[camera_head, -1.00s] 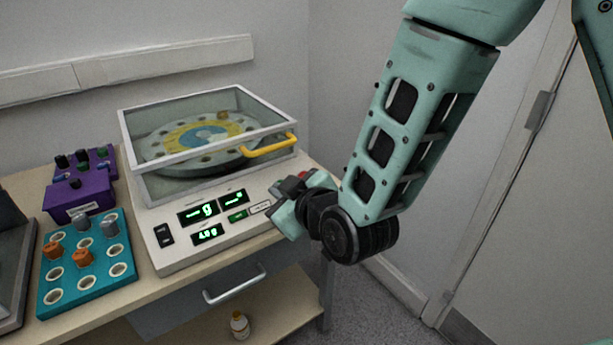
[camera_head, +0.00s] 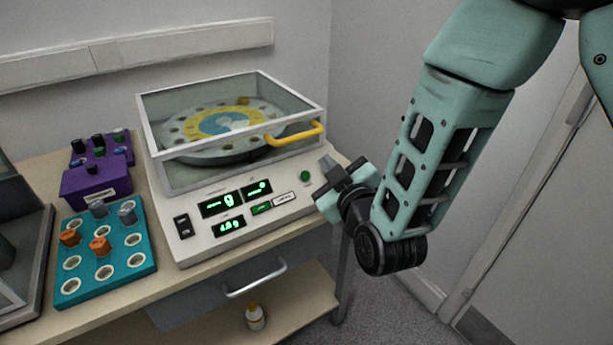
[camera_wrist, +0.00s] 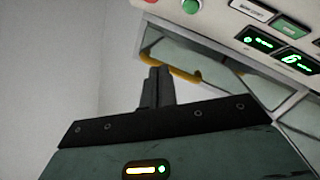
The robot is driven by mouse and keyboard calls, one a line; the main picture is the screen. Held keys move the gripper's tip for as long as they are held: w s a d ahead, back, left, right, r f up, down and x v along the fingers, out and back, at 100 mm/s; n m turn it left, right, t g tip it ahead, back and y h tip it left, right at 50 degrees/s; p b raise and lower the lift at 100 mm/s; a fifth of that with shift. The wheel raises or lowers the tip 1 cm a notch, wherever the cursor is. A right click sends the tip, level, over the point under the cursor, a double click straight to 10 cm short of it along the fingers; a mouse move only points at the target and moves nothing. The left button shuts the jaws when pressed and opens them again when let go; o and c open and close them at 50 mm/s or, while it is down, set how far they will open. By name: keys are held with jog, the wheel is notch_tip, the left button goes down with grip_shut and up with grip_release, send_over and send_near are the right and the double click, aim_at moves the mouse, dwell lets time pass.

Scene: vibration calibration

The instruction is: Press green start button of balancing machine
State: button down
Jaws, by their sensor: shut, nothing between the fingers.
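The balancing machine (camera_head: 205,243) stands on the table with its clear lid (camera_head: 165,178) closed. A round green button (camera_head: 306,176) is on the right of its sloping panel; it also shows at the top of the wrist view (camera_wrist: 190,6). A green rectangular key (camera_head: 262,208) sits beside a white key (camera_head: 285,199) near the lit displays. My gripper (camera_head: 327,162) is shut and empty, just right of the round green button and apart from it in the picture. In the wrist view, its closed fingertips (camera_wrist: 158,70) point up, below the button. A red part (camera_wrist: 150,1) shows at the top edge.
The yellow lid handle (camera_head: 295,134) juts out close to my gripper. A teal holder (camera_head: 75,290) with orange and grey knobs and purple boxes (camera_head: 95,188) stand left. A drawer handle (camera_head: 255,281) and a bottle (camera_head: 254,318) are below.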

aim_at(306, 175)
jog(key=shift+w+a+f+b, duration=0.5)
jog(key=shift+w+f+b, duration=0.15)
jog(key=shift+f, duration=0.3)
jog(key=shift+w+a+f+b, duration=0.5)
jog(key=shift+w+f, duration=0.3)
jog(key=shift+f, duration=0.2)
jog(key=shift+w+a+f+b, duration=0.45)
jog(key=shift+w+f+b, duration=0.2)
jog(key=shift+f, duration=0.3)
jog(key=shift+w+a+f+b, duration=0.15)
jog(key=shift+w+f+b, duration=0.1)
jog(key=shift+w+b, duration=0.1)
